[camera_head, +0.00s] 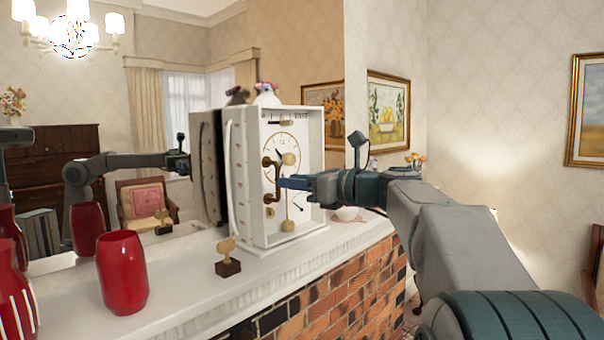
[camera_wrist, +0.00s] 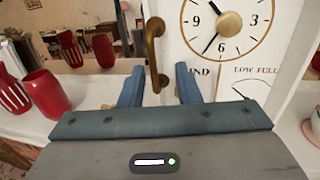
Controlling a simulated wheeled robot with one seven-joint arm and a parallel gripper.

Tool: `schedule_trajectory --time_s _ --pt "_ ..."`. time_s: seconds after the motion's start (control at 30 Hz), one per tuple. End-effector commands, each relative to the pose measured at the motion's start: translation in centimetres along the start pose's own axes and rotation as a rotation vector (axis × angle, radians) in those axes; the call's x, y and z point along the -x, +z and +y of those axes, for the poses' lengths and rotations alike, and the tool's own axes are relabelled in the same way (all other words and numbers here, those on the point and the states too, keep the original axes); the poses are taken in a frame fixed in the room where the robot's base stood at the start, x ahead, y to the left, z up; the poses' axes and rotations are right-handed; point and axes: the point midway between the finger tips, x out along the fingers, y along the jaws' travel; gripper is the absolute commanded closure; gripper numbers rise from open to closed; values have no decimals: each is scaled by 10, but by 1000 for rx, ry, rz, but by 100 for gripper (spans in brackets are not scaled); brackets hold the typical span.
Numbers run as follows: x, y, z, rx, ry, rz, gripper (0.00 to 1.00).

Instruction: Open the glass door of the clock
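The clock is a white box (camera_head: 235,185) standing upright on the mantel, with a round dial (camera_head: 283,152) and a pendulum on its front. A curved brass handle (camera_head: 271,178) is on the front at the left of the dial; it also shows in the wrist view (camera_wrist: 153,50). My gripper (camera_head: 285,182) is at the clock's front, by the handle. In the wrist view my gripper (camera_wrist: 160,84) has its two blue fingers apart, with the lower end of the handle between their tips. I cannot tell whether either finger touches it. The glass itself cannot be made out.
The white mantel (camera_head: 180,265) tops a brick fireplace, with a mirror behind. A small trophy (camera_head: 228,258), a red vase (camera_head: 121,272) and a striped red vase (camera_head: 14,300) stand left of the clock. A white dish (camera_head: 347,214) is to its right.

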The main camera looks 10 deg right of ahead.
Motion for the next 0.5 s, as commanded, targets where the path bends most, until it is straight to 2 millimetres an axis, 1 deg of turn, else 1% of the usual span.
schedule_trajectory --time_s 0.03,0.1,0.2,0.5 --pt "-8 2 4 2 3 0 70" --pt "-14 2 5 3 4 0 70" --pt "-19 1 4 2 1 0 70" --pt "-19 -2 -8 -6 -1 -1 70"
